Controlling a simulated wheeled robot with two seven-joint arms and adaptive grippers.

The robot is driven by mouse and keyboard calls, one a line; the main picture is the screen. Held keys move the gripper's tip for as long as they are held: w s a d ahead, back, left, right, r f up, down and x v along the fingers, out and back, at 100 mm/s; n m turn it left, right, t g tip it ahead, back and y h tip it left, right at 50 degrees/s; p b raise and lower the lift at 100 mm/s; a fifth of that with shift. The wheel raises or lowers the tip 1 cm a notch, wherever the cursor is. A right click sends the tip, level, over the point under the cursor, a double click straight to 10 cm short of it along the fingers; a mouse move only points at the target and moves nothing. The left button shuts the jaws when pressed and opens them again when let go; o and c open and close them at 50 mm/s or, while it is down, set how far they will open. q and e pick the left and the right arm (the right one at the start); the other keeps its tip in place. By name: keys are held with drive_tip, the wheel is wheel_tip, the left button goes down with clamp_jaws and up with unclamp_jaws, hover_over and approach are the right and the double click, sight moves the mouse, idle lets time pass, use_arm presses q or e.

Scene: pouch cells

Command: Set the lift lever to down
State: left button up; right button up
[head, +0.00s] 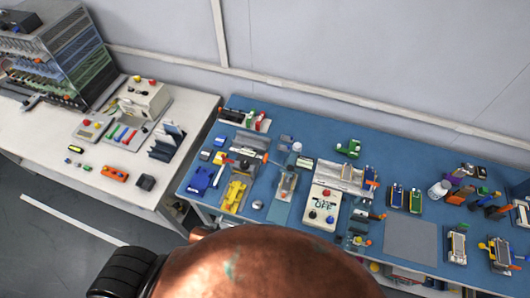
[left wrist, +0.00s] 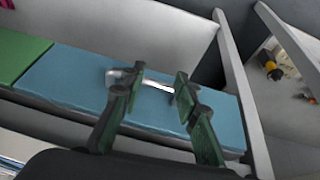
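I cannot pick out the lift lever with certainty in either view. In the head view a white control box (head: 322,205) with a display reading OFF and coloured knobs stands on the blue bench. A second pale box (head: 144,97) with red and yellow buttons stands on the white table at the left. My left gripper (left wrist: 160,80) shows in the left wrist view with its two dark green fingers apart. A thin silvery bar (left wrist: 156,86) shows between the fingers, over a blue panel (left wrist: 75,85); I cannot tell whether they touch. My right gripper is in neither view.
A rack with coloured shelves (head: 85,58) stands at the far left. The blue bench (head: 300,125) is crowded with small fixtures, with a bare grey mat (head: 411,238) at the right. In the wrist view a green panel (left wrist: 20,55) and a pale upright (left wrist: 243,90) flank the blue panel.

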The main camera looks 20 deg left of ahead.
use_arm(q)
drive_tip(key=w+d+r+t+h+p, duration=0.1)
drive_tip(key=w+r+p, duration=0.15)
drive_tip(key=r, duration=0.95)
drive_tip(key=w+d+r+t+p, duration=0.1)
drive_tip(key=w+d+r+p, duration=0.15)
drive_tip(key=r, duration=0.95)
drive_tip(key=n+t+h, duration=0.1)
drive_tip(key=n+t, duration=0.7)
drive_tip(key=t, duration=0.2)
approach(265, 159)
drive_tip(key=w+d+f, duration=0.2)
drive_tip(key=w+d, duration=0.1)
drive_tip(key=w+n, duration=0.1)
drive_tip(key=w, duration=0.1)
drive_tip(key=w+n+t+y, duration=0.1)
drive_tip(key=w, duration=0.2)
drive_tip(key=w+a+n+y+b, duration=0.1)
drive_tip(key=w, duration=0.1)
drive_tip(key=shift+w+a+n, duration=0.1)
drive_tip(key=shift+w+n, duration=0.2)
drive_tip(key=shift+w, duration=0.1)
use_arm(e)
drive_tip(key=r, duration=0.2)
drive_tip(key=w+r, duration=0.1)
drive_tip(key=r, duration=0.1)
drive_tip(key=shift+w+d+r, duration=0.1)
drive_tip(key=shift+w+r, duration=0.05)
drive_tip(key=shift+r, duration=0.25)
